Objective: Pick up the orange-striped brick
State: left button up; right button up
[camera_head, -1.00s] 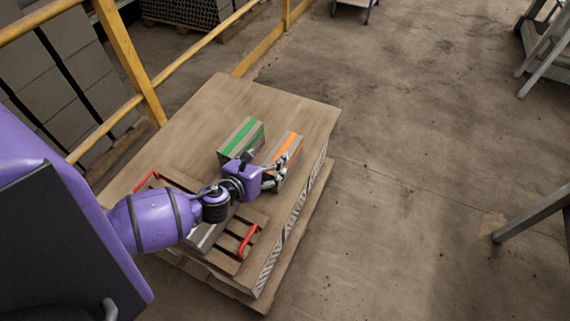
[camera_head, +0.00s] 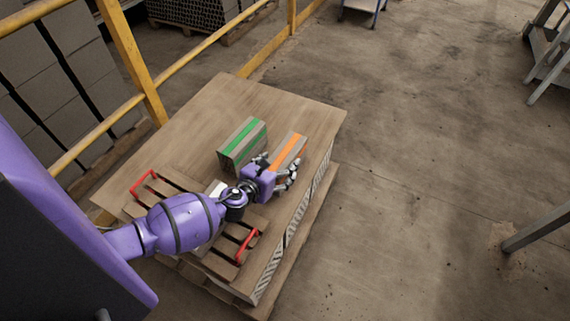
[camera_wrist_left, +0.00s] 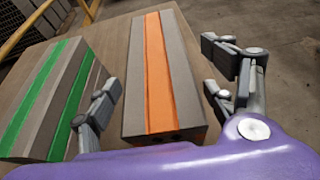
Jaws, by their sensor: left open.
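The orange-striped brick (camera_head: 289,148) lies on the wooden board on top of the stack, near its right edge. In the left wrist view the orange-striped brick (camera_wrist_left: 160,75) lies ahead, with its near end close to the open fingers. My left gripper (camera_head: 278,172) is open at the brick's near end. In the left wrist view the fingers of my left gripper (camera_wrist_left: 165,108) stand on either side of the near end, with a visible gap on the right. Part of the near end is hidden by the gripper in the head view. My right gripper is not in view.
A green-striped brick (camera_head: 242,144) lies just left of the orange one; it also shows in the left wrist view (camera_wrist_left: 45,100). A slatted wooden tray with red handles (camera_head: 249,245) is under my left arm. A yellow railing (camera_head: 130,62) runs behind the stack.

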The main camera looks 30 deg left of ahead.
pick_arm(q)
jog(key=shift+x, duration=1.1)
jog(key=c, duration=1.9)
jog(key=shift+w+r, duration=0.1)
grip_shut()
